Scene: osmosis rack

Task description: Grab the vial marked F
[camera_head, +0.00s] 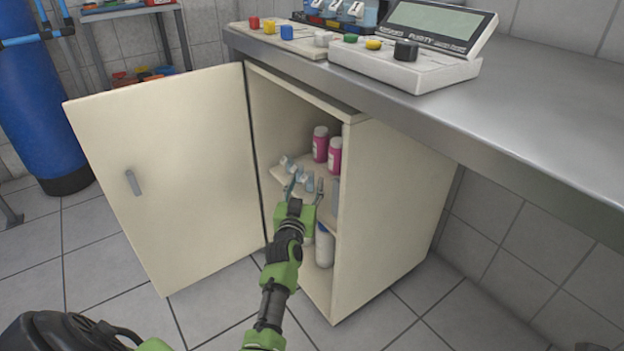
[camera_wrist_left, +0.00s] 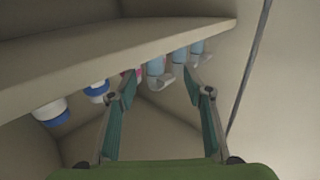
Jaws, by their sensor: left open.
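Several small pale-blue vials with light tops stand on the shelf (camera_head: 283,179) inside the open cabinet; one vial (camera_head: 309,184) is nearest my gripper. No letter can be read on any, so I cannot tell which is F. My left gripper (camera_head: 304,190) is at the shelf's front edge, open, with its fingers on either side of the nearest vial. In the left wrist view, which looks upside down, a pale-blue vial (camera_wrist_left: 155,70) shows between the fingertips (camera_wrist_left: 160,78), with no clear grip on it. More vials (camera_wrist_left: 196,48) are beside it. My right gripper is not in view.
Two pink bottles (camera_head: 320,144) stand behind on the shelf. A white bottle (camera_head: 325,248) stands on the cabinet floor. The cabinet door (camera_head: 170,180) is swung open to the left. The cabinet's right wall (camera_head: 390,200) and the counter (camera_head: 540,110) above bound the space.

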